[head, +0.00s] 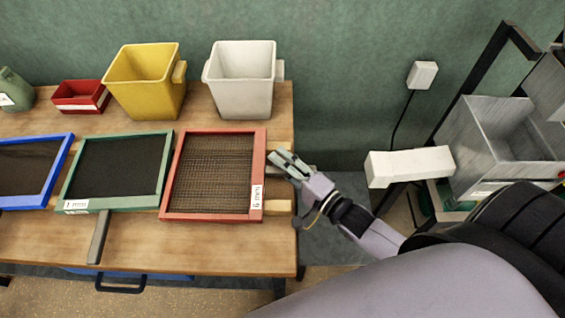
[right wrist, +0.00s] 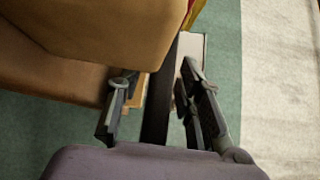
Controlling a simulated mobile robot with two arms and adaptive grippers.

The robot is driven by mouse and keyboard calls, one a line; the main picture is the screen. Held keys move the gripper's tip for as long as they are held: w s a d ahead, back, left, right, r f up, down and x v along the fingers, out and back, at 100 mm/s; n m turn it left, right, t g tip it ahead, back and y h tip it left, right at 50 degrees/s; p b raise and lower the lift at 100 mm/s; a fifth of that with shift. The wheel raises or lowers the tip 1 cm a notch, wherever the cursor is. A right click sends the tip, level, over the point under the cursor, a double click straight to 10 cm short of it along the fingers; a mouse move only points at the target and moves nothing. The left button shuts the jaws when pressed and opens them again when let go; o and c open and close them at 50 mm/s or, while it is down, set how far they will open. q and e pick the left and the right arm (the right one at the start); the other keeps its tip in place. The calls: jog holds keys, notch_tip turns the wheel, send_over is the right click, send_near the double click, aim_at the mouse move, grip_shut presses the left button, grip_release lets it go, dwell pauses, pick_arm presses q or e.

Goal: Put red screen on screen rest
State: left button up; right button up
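The red screen (head: 213,175) is a square red frame with brown mesh and a white label on its right side. It lies at the right end of the wooden table, beside the green screen. My right gripper (head: 284,162) is at the red screen's right edge in the head view, close to the frame; I cannot tell if they touch. In the right wrist view its two fingers (right wrist: 160,108) stand apart, with a dark strip seen between them. I cannot tell if that strip is part of the screen. I cannot identify the screen rest for sure. My left gripper is out of view.
A green screen (head: 118,170) and a blue screen (head: 60,168) lie to the left. A yellow bin (head: 146,85), a white bin (head: 242,85) and a red tray (head: 80,96) stand behind. A grey metal hopper (head: 478,138) and a white block (head: 408,166) are at right.

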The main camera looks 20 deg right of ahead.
jog(key=b+v, duration=0.1)
jog(key=v, duration=1.1)
jog(key=s+d+f+n+g+h, duration=0.2)
jog(key=f, duration=0.8)
jog(key=s+d+f+n+g+h, duration=0.2)
jog(key=f+n+g, duration=0.1)
jog(key=f, duration=0.7)
jog(key=s+d+f+n+g+h, duration=0.2)
jog(key=f, duration=0.8)
jog(key=s+a+f+n+g, duration=0.3)
jog(key=s+f+n+g, duration=0.1)
jog(key=s+f, duration=0.5)
jog(key=s+a+f+n+g, duration=0.3)
jog(key=s+f+n+g, duration=0.2)
jog(key=s+f, duration=0.4)
jog(key=shift+s+n+h, duration=0.3)
jog(key=shift+s, duration=0.55)
